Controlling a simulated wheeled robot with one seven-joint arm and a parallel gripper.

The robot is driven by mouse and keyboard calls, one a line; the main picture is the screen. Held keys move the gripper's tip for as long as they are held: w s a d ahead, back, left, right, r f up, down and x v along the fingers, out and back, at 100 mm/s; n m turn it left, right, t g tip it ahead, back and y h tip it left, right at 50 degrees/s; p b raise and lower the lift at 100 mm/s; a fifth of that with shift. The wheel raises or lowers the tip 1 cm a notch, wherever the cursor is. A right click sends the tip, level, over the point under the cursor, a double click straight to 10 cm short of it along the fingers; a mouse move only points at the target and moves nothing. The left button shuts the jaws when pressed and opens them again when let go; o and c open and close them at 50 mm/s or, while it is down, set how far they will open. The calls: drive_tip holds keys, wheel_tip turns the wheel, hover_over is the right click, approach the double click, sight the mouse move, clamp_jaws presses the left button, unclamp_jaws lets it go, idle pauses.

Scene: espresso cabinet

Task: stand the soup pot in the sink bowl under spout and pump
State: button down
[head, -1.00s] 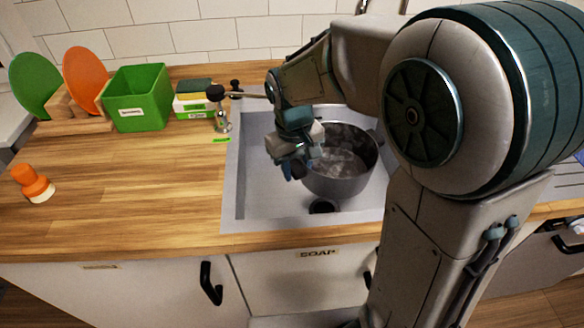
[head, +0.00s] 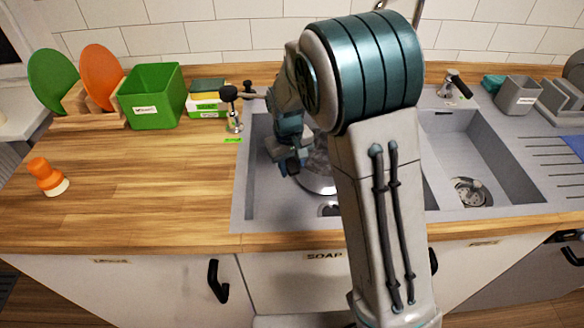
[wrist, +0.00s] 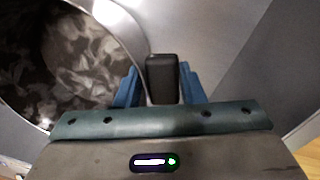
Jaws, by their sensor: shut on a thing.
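The steel soup pot (head: 318,184) is inside the left sink bowl (head: 262,200), mostly hidden behind my arm. Whether its base touches the bowl floor cannot be told. My gripper (head: 290,167) is at the pot's left side, low in the bowl. In the wrist view, its blue fingers (wrist: 162,92) are shut on the black pot handle (wrist: 162,72). The pot's shiny, open inside (wrist: 75,60) shows at left there. A black-knobbed metal fitting (head: 233,115), maybe the pump, stands at the bowl's back left corner. A chrome spout piece (head: 417,10) shows above my arm.
A second sink bowl (head: 440,135) with a drain lies to the right, a black-levered fitting (head: 455,86) behind it. A green box (head: 152,97) and sponges (head: 207,100) stand at the back left. An orange-and-white object (head: 47,177) is on the wooden counter (head: 150,190), otherwise largely clear.

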drive_tip(key=shift+f, duration=0.65)
drive_tip(key=shift+f, duration=0.15)
drive_tip(key=c, duration=0.9)
unclamp_jaws()
drive_tip(key=shift+c, duration=0.2)
wheel_tip(320, 180, up, 12)
drive_tip(key=s+d+r+m+t, duration=0.1)
drive_tip(key=s+d, duration=0.3)
drive_tip(key=s, duration=0.3)
drive_tip(key=s+d+r+m, duration=0.1)
drive_tip(key=s+d+m, duration=0.1)
drive_tip(key=s+d, duration=0.2)
drive_tip(key=s+d+m+t, duration=0.1)
drive_tip(key=s+d, duration=0.3)
drive_tip(key=s, duration=0.7)
drive_tip(key=shift+r+m+t+y, duration=0.3)
drive_tip(key=shift+r+y, duration=0.1)
